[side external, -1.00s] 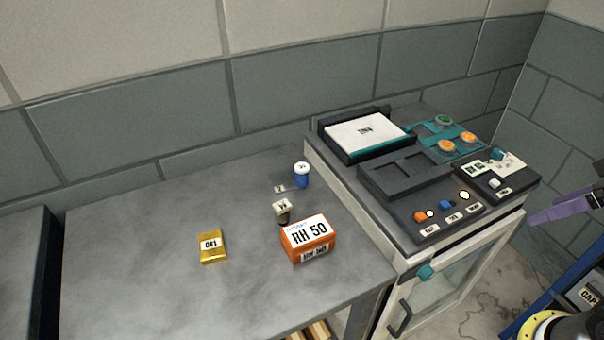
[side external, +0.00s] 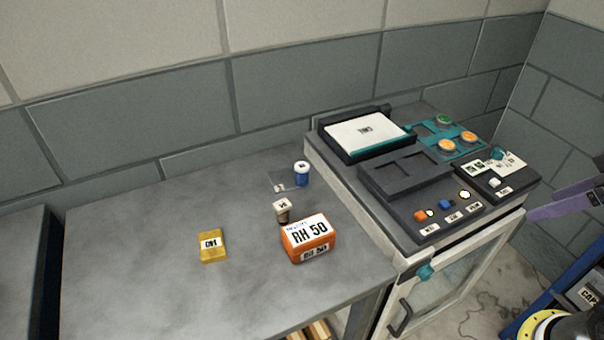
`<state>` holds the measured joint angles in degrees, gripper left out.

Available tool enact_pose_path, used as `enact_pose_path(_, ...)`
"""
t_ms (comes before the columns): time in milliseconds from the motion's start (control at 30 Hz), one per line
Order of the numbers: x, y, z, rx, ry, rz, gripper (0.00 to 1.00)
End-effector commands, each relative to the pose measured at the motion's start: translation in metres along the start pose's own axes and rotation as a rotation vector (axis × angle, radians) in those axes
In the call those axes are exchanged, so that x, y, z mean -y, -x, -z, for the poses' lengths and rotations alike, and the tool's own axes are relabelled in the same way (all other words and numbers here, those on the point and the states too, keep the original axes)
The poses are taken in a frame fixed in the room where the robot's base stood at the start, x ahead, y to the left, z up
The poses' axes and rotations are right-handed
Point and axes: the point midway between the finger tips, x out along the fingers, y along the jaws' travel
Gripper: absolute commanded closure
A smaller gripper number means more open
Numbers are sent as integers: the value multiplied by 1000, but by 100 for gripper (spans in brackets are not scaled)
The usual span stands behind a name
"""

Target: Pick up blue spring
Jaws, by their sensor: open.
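A short blue cylinder (side external: 302,176) with a white, marked top stands upright at the back of the grey bench, near the dark-topped cabinet. A smaller blue piece (side external: 446,204) lies on the dark panel on that cabinet, between an orange piece and a pale one. I cannot tell from their shape or labels which is the blue spring. My gripper (side external: 535,213), purple, shows only in part at the right edge, beyond the cabinet. It is open, far from both blue things, and touches nothing that I can see.
An orange box marked RH 50 (side external: 308,241), a small brown pot (side external: 283,211) and a yellow block (side external: 212,245) stand on the bench (side external: 130,250). A white-topped device (side external: 362,132) and dark trays crowd the cabinet. The bench's left part is clear.

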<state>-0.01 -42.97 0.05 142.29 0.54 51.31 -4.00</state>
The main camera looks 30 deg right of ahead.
Motion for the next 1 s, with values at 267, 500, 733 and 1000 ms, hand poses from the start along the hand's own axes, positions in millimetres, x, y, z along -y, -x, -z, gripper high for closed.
enact_pose_path(267,10,28,116,-119,171,46,22)
enact_pose_path(500,36,-2,224,-127,321,113,22)
enact_pose_path(733,76,-72,301,-96,435,182,22)
enact_pose_path(1000,132,-185,332,-1,509,257,22)
